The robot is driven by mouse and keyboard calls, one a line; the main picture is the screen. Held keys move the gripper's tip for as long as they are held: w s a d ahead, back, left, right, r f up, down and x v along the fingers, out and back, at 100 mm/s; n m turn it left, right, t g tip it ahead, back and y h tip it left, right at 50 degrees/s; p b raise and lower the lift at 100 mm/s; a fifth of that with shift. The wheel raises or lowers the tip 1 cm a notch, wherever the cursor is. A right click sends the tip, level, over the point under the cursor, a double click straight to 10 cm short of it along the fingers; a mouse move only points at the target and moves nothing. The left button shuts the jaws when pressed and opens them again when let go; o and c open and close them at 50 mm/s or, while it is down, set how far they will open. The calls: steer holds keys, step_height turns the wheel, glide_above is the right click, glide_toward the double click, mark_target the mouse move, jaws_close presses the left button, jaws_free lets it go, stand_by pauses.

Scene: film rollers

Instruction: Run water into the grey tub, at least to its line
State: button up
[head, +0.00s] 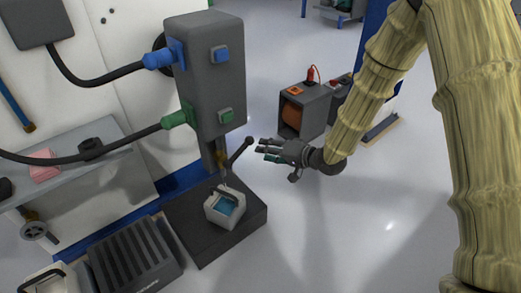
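The light grey tub (211,213) stands on a dark plinth below the tap. A dark lever (240,150) with a ball end slants up and right from the tap. My gripper (264,150) is just right of the ball end, fingers apart and pointing left. It looks empty, with a small gap to the lever.
The grey column (211,80) carries blue and green hose fittings and buttons. The dark plinth (239,236) has bare room around the tub. A dark ribbed box (133,258) and a white container (45,281) stand at lower left. Grey-and-orange equipment (302,108) stands behind my gripper.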

mark_target(239, 152)
steer(key=shift+s+d, duration=0.15)
steer(key=shift+d, duration=0.05)
steer(key=shift+m, duration=0.3)
steer(key=c, duration=0.5)
steer(key=shift+a+m+t+p, duration=0.2)
steer(key=shift+m+t+p, duration=0.1)
steer(key=shift+m, duration=0.3)
steer(key=c, duration=0.4)
steer(key=m, duration=0.2)
steer(key=m+t+p, duration=0.1)
steer(key=m, duration=0.1)
steer(key=f+m+h, duration=0.1)
steer(key=shift+s+a+f+m, duration=0.1)
steer(key=shift+a+m, duration=0.3)
step_height(239, 152, down, 4)
steer(key=s+m+t+h+p, duration=0.25)
steer(key=m+h, duration=0.25)
steer(key=m, duration=1)
steer(key=d+f+b+x, duration=0.1)
steer(key=b+x, duration=0.2)
steer(key=x, duration=0.7)
steer(key=shift+g, duration=0.45)
steer(key=shift+s+a+r+b, duration=0.15)
steer(key=shift+s+a+r, duration=0.1)
steer(key=shift+a+r, duration=0.45)
steer(key=shift+s+a+r+b, duration=0.15)
steer(key=shift+s+a+r, duration=0.2)
steer(key=shift+r, duration=0.6)
